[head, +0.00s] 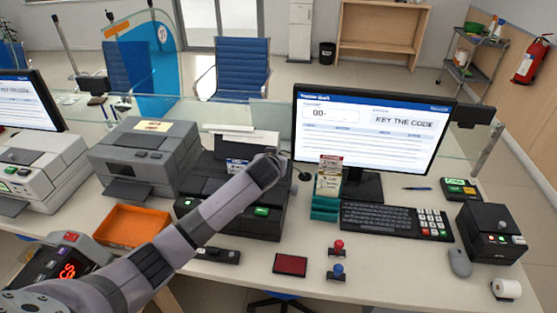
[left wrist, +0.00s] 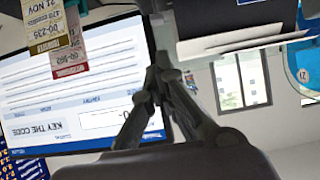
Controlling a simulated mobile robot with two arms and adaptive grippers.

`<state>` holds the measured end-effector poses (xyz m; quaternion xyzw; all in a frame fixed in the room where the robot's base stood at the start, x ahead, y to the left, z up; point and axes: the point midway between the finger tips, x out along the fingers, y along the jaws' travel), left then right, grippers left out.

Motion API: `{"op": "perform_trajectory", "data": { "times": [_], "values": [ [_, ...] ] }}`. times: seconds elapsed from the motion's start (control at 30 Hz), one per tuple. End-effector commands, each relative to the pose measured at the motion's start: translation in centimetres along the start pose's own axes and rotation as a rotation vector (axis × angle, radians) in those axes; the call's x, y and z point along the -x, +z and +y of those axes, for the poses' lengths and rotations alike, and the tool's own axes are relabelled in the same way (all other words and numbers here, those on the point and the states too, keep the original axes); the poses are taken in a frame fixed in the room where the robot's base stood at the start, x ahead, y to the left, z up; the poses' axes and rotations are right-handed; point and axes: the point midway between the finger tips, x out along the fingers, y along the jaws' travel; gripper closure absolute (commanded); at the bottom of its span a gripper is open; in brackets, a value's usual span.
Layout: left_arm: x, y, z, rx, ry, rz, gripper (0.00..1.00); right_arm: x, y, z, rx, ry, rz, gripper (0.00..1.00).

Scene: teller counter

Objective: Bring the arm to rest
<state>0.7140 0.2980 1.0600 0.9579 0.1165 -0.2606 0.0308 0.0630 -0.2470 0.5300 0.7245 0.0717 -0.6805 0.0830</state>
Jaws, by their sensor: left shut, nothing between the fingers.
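My left arm (head: 190,225) reaches from the lower left over the counter, and its far end is in front of the dark printer. The left gripper's fingers are hidden in the head view. In the left wrist view the left gripper (left wrist: 160,72) is shut and empty, its fingertips together. Behind it in that view are the monitor (left wrist: 80,90) and hanging paper slips (left wrist: 55,25), seen upside down. My right gripper is in neither view.
A glass screen runs behind.

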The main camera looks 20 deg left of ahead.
Motion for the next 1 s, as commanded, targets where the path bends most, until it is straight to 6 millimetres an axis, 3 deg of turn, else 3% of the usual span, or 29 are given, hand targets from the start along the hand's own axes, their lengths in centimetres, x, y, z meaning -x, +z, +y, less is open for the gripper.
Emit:
{"op": "perform_trajectory", "data": {
  "times": [0.33,0.53,0.6,0.67,0.77,0.87,1.0],
  "values": [
    [0.0,-0.1,0.0,0.0,0.001,0.0,1.0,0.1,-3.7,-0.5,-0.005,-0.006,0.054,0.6],
    [0.1,0.1,0.0,0.0,0.002,-0.002,1.0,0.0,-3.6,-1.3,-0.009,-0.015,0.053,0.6],
    [0.3,0.9,0.4,-0.006,0.007,-0.014,1.0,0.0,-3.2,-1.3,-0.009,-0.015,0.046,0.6],
    [1.0,2.7,1.0,-0.019,0.018,-0.04,1.0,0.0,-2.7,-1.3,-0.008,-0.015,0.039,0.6],
    [3.2,7.5,2.4,-0.057,0.048,-0.114,1.0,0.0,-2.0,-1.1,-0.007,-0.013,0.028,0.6],
    [7.2,13.7,3.6,-0.111,0.088,-0.219,1.0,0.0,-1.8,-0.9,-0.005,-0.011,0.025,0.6],
    [14.3,21.3,3.6,-0.183,0.139,-0.369,1.0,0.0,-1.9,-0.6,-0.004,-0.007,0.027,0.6]
  ]
}}
